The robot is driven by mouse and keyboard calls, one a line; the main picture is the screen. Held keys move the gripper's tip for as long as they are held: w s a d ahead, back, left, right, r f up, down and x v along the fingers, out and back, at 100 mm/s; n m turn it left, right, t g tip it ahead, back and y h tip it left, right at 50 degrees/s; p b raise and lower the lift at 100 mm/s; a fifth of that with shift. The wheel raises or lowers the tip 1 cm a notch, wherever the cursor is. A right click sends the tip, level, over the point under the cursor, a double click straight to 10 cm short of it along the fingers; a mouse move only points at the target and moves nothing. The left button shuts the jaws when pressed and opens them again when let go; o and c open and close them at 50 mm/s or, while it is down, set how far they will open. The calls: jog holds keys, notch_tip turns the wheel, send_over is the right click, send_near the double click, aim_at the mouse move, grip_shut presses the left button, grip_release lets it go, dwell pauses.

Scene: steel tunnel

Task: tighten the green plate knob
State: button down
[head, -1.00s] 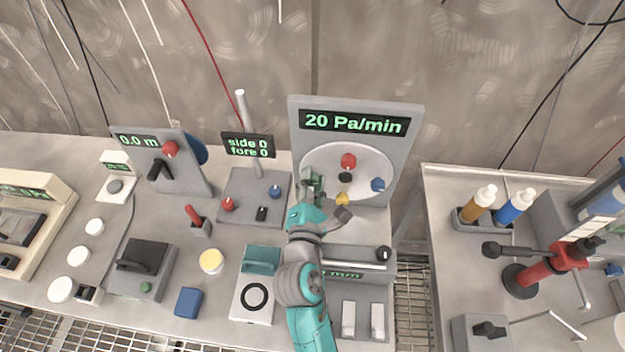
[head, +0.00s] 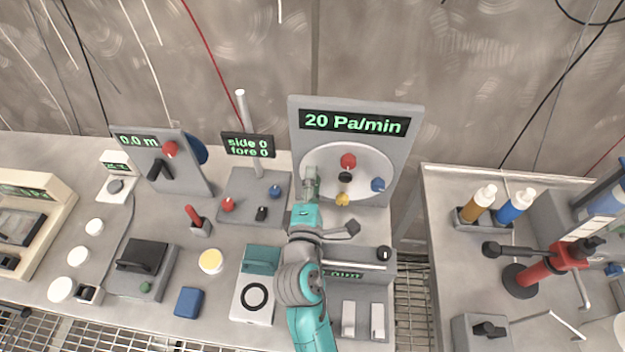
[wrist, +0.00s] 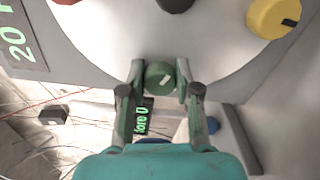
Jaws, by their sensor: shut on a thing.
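The panel display (head: 355,122) above the plate reads 20 Pa/min.
Red (head: 348,161), black (head: 345,177), blue (head: 378,185) and yellow (head: 342,199) knobs stand on the same plate, the yellow close to my gripper. A "side 0 fore 0" display (head: 248,146) on a post stands left.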

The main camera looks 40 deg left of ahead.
jog(key=shift+m, duration=0.6)
jog(key=c, duration=0.8)
grip_release()
jog(key=v, duration=1.2)
